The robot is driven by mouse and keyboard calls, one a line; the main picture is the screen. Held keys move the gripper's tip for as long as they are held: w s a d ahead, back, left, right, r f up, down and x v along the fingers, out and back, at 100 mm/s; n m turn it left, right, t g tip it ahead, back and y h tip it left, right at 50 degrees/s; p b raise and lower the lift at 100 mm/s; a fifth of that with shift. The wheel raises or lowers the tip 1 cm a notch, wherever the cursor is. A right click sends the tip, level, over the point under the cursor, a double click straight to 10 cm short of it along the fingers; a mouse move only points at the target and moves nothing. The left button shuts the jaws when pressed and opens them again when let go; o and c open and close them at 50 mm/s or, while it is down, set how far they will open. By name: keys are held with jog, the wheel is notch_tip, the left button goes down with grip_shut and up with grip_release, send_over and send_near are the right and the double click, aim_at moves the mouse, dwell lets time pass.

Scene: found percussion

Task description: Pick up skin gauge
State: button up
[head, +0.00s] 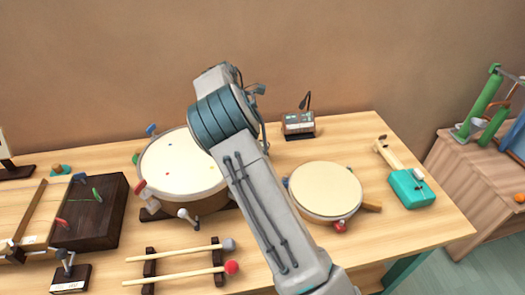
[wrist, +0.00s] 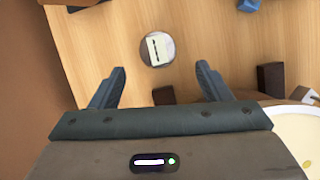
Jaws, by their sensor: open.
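A small round piece with a grey rim and a pale flat face with a dark slot (wrist: 157,48) lies on the wooden table in the wrist view. It looks like the skin gauge, though I cannot be certain. My gripper (wrist: 157,82) is open and empty, its two dark fingers spread below the round piece in the picture, one to each side. The round piece lies beyond the fingertips, apart from them. In the head view I cannot make out this piece; my arm covers that part of the table, and my fingertips are hidden too.
A large drum (head: 180,165) stands left of my arm; its pale skin also shows in the wrist view (wrist: 300,135). A smaller drum (head: 325,190) lies right. A small device (head: 299,125) stands at the back, a teal box (head: 411,188) at right, mallets (head: 180,276) in front.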

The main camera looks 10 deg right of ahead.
jog(key=x, duration=1)
jog(key=shift+w+a+f, duration=0.15)
jog(key=shift+w+a, duration=0.05)
jog(key=shift+w, duration=0.05)
jog(key=c, duration=1.2)
